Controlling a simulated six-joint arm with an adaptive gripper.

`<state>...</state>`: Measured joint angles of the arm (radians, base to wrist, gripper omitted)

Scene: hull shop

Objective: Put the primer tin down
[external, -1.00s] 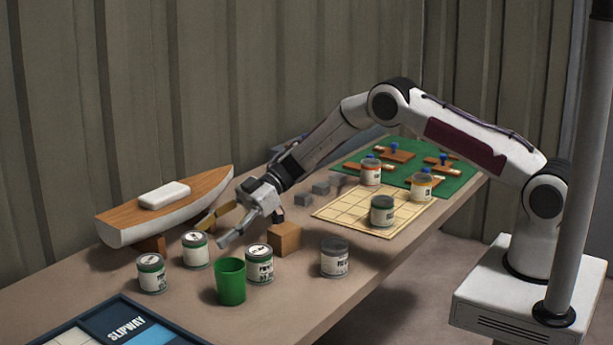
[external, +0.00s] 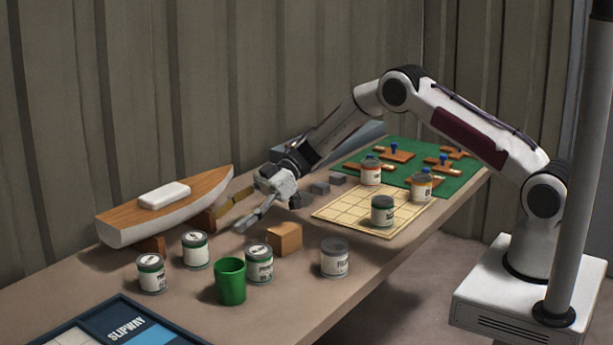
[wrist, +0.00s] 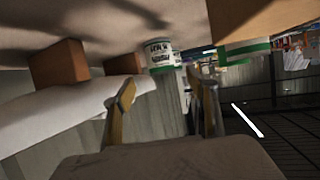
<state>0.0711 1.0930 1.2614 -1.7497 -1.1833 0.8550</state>
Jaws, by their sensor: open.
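My gripper (external: 234,216) is open, with nothing between its fingers, above the table between the boat hull and the wooden block. Three white tins with green bands stand upright in front of it: a left tin (external: 151,273), a middle tin (external: 195,250) and a right tin (external: 259,265) beside the green cup. Another green-banded tin (external: 382,211) stands on the cream grid board. Which one is the primer tin I cannot tell for sure. In the wrist view a green-banded tin (wrist: 160,55) shows beyond my open fingers (wrist: 165,100), apart from them.
A green cup (external: 230,281), a wooden block (external: 285,239) and a grey-banded tin (external: 335,258) stand near the front. The boat hull (external: 130,235) is at the back left. Small grey blocks (external: 320,187) lie near the cream grid board (external: 335,210).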

